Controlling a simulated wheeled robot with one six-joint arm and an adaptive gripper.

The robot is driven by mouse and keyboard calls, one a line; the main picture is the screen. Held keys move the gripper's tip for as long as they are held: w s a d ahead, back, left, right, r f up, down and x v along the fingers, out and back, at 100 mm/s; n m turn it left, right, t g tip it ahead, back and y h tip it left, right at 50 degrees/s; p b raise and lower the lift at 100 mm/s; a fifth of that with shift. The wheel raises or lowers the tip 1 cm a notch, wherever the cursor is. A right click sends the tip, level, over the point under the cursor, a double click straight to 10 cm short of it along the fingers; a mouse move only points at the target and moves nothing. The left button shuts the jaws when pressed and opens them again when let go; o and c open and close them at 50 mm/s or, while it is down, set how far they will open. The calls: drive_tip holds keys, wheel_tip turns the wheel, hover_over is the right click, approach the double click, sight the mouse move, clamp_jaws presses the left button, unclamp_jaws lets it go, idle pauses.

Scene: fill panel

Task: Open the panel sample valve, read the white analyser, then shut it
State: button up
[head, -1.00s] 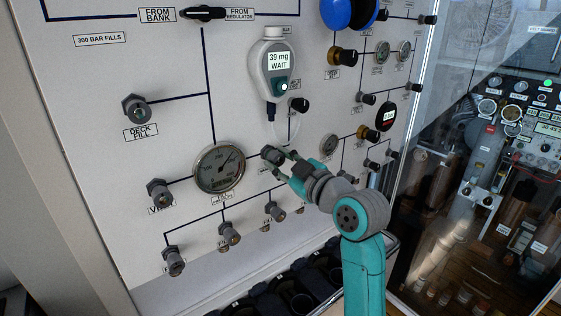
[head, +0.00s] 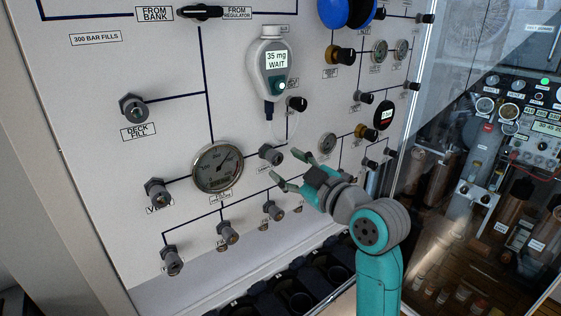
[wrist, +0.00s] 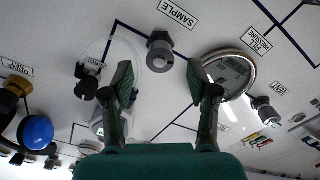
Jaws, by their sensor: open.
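The sample valve (head: 271,155) is a grey knob on the panel, right of the large gauge. In the wrist view the knob (wrist: 160,52) sits just beyond and between the fingertips, beside its SAMPLE label (wrist: 177,13). My gripper (head: 287,165) is open and empty, its fingers apart and clear of the knob. The white analyser (head: 259,62) hangs on the panel above the valve; its screen reads 35 mg WAIT, with a lit dot below. In the wrist view it is partly hidden behind the left finger. I cannot tell how far the knob is turned.
The large gauge (head: 217,167) is close left of the sample valve. A black knob (head: 297,103) is above it, and a fill valve (head: 272,210) below. Blue knobs (head: 334,12) are at the top right. Black-lined holders (head: 300,300) stand below the panel. Free air lies before the panel.

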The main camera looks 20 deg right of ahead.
drive_tip(key=v, duration=0.8)
idle(7.2)
